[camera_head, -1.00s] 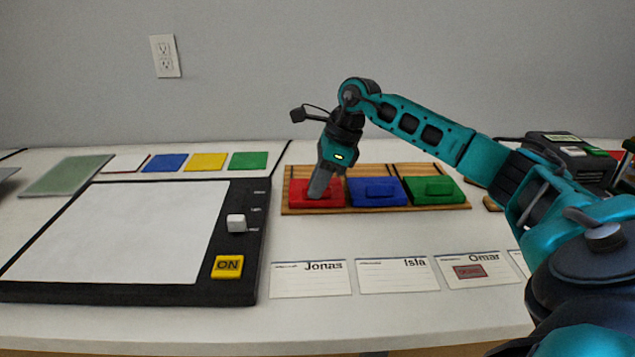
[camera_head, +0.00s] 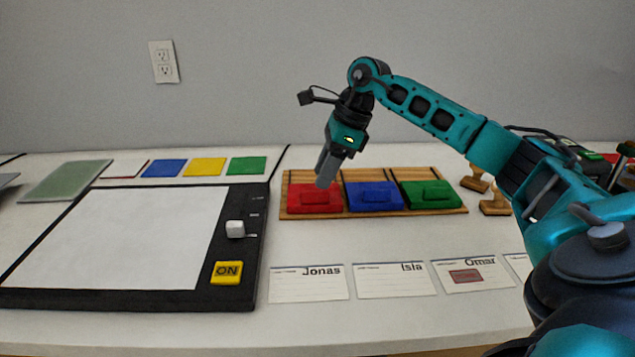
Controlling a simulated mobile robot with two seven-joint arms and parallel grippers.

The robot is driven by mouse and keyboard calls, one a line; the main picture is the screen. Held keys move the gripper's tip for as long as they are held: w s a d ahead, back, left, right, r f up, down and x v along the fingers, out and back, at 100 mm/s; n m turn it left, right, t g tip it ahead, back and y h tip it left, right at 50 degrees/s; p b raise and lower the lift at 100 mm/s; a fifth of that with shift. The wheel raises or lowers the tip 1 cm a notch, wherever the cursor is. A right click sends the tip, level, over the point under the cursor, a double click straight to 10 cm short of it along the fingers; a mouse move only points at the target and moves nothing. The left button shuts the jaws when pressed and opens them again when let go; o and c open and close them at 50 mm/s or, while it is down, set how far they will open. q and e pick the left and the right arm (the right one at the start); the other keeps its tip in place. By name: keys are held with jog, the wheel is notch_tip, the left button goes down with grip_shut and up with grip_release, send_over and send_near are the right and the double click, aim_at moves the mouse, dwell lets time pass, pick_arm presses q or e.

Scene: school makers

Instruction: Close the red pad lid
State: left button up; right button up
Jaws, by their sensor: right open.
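The red pad (camera_head: 309,199) sits in the left place of a wooden tray (camera_head: 420,212), with its red lid lying flat on it. A small raised block is on the lid's top, partly hidden by my gripper. My right gripper (camera_head: 326,173) is just above the red lid, fingers pointing down and empty. A small gap seems to lie between fingertips and lid, though contact is hard to tell. My left gripper is not in view.
A blue pad (camera_head: 373,197) and a green pad (camera_head: 431,194) sit right of the red one, lids flat. Wooden stamps (camera_head: 494,203) stand to the right. Name cards (camera_head: 307,284) lie in front. A black-framed panel (camera_head: 257,230) with a yellow ON button (camera_head: 227,272) is at left.

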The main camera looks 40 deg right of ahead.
jog(key=p+v, duration=0.1)
jog(key=v, duration=0.7)
